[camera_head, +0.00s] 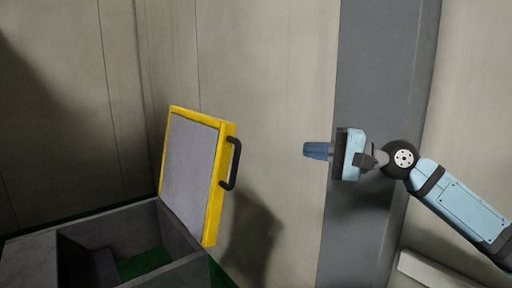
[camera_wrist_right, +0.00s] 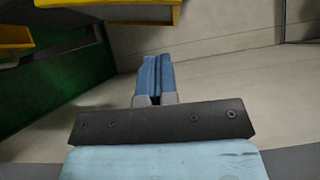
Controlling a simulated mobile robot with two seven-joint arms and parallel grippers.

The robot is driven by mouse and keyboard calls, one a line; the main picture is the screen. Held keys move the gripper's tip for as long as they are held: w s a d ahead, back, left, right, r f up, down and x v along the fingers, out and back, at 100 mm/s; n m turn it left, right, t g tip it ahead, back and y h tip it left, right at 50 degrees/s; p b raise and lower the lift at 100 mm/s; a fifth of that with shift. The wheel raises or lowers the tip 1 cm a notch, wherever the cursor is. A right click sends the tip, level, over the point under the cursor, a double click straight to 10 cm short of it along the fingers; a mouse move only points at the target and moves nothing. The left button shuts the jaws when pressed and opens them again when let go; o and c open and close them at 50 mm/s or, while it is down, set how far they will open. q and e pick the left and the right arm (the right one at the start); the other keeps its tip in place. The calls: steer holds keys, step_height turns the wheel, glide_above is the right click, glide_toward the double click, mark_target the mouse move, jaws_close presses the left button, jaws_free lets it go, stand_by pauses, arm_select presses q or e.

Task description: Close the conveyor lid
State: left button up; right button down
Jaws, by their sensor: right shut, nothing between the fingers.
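The conveyor lid (camera_head: 191,165) is a yellow-framed panel with a grey inner face. In the head view it stands raised, slightly tilted, above the right side of an open grey box, the conveyor housing (camera_head: 172,222). A black handle (camera_head: 235,164) is on its right side. My right gripper (camera_head: 306,150) is to the right of the handle, in the air and apart from it, with blue fingers pointing left. The fingers are shut and empty; they also show in the right wrist view (camera_wrist_right: 155,78). My left gripper is not in view.
A beige panelled wall (camera_head: 265,70) and a grey vertical column (camera_head: 385,60) stand behind. The gap between my right gripper and the handle is clear. In the right wrist view, yellow parts (camera_wrist_right: 110,4) and a green surface (camera_wrist_right: 65,70) lie at the upper left.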

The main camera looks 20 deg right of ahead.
steer(key=w+a+p, duration=0.4)
steer(key=a, duration=0.7)
steer(key=shift+a+r, duration=0.15)
steer(key=shift+r, duration=0.05)
